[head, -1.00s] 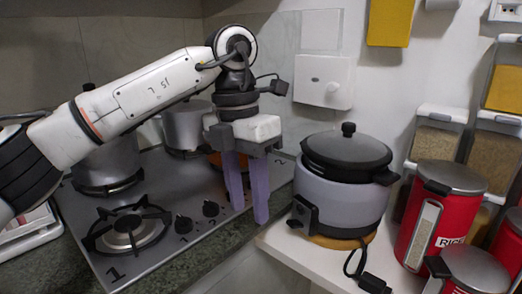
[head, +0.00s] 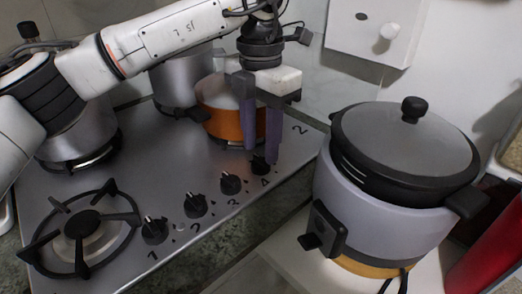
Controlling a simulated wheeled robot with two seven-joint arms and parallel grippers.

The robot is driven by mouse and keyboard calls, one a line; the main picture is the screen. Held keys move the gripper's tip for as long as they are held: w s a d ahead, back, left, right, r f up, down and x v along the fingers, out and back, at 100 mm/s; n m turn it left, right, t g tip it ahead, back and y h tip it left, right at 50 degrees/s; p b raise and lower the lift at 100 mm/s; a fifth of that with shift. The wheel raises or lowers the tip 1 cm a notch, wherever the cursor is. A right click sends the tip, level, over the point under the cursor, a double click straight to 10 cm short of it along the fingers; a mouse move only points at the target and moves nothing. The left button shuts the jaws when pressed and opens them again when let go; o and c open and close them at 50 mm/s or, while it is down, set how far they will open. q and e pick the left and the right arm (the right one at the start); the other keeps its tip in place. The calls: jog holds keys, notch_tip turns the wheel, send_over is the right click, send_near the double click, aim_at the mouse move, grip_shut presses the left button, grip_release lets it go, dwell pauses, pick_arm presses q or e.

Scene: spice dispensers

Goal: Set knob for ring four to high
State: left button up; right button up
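The metal stove (head: 165,170) has a row of black knobs along its front edge. The farthest knob (head: 260,166) has what looks like a "4" printed beside it. My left gripper (head: 261,156) points down with its two purple fingers apart, with nothing seen between them. Its fingertips are at this knob and partly cover it; I cannot tell whether they touch it. The knob's setting is too small to read. The other knobs (head: 231,183), (head: 195,205) and (head: 153,231) stand clear of the gripper. My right gripper is not in view.
An orange pot (head: 222,122) stands right behind the gripper, and a metal pot (head: 180,85) is behind it. Another pot (head: 75,130) is at the left. The front-left burner (head: 83,229) is empty. A rice cooker (head: 385,205) stands on the white counter at the right.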

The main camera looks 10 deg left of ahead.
aim_at(261, 163)
pick_arm(q)
notch_tip(261, 163, down, 2)
jog(key=shift+f, duration=0.1)
jog(key=shift+w+f, duration=0.1)
jog(key=shift+f, duration=0.15)
pick_arm(e)
jog(key=shift+w+r, duration=0.25)
jog(key=shift+w, duration=0.15)
pick_arm(q)
jog(key=c, duration=0.8)
